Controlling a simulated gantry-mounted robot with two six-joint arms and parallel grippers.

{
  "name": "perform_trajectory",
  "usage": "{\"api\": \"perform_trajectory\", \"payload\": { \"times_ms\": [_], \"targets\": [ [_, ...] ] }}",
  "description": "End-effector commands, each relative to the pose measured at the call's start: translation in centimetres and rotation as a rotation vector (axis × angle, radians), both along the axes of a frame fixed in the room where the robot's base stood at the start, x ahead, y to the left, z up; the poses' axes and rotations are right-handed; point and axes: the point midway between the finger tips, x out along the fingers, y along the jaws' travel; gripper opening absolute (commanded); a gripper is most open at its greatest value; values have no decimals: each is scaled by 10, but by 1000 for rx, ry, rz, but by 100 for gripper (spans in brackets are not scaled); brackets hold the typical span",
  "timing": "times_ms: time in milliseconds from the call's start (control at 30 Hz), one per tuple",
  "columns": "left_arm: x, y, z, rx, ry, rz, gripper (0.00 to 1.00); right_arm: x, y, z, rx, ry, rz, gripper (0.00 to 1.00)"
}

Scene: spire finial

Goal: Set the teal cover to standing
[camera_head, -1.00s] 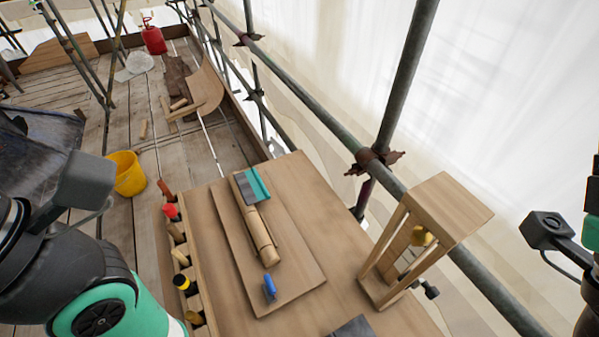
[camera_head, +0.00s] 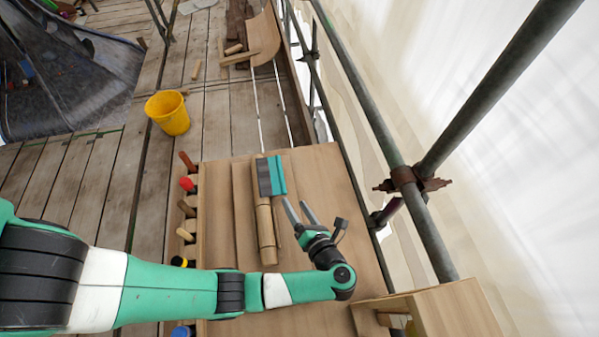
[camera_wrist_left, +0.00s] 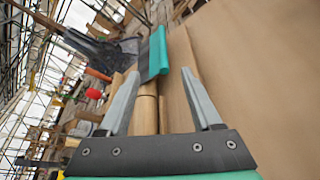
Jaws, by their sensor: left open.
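The teal cover (camera_head: 278,175), a teal strip joined to a dark grey part, lies at the far end of a pale wooden rod (camera_head: 266,230) on the board. It also shows in the left wrist view (camera_wrist_left: 154,54), beyond the fingertips. My left gripper (camera_head: 294,203) is open and empty, just near and right of the cover, its fingers pointing toward it. In the left wrist view the gap between the fingers (camera_wrist_left: 159,72) faces the cover and the rod. Whether a finger touches the cover cannot be told. My right gripper is out of view.
A row of tools (camera_head: 187,183) with coloured handles lines the bench's left edge. A wooden frame (camera_head: 440,310) stands at the near right. Scaffold tubes (camera_head: 385,135) run along the right side. The bench top right of the cover is clear.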

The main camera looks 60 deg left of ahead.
Motion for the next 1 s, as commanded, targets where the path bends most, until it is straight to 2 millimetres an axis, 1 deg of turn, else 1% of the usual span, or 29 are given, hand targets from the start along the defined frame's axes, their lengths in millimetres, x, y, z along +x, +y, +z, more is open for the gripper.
{"api": "perform_trajectory", "payload": {
  "times_ms": [67, 133, 267, 367, 500, 600, 700, 833, 1000],
  "targets": [
    [1, -2, 1, 0, -3, -7, 66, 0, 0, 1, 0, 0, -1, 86],
    [2, 0, 1, -1, -4, -6, 66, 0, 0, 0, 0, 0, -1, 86],
    [2, 12, -3, 1, -3, -3, 66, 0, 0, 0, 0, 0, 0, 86],
    [3, 31, -8, 1, -4, -1, 66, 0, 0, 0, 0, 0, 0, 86],
    [5, 62, -19, 0, -4, 0, 66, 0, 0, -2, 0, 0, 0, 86],
    [6, 82, -25, -1, -4, -1, 66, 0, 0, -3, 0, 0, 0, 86],
    [8, 97, -30, -1, -5, -2, 66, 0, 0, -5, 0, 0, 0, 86],
    [9, 107, -32, -1, -6, -5, 66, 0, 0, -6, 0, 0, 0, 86],
    [9, 109, -33, -1, -6, -6, 66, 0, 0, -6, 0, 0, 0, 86]
  ]
}}
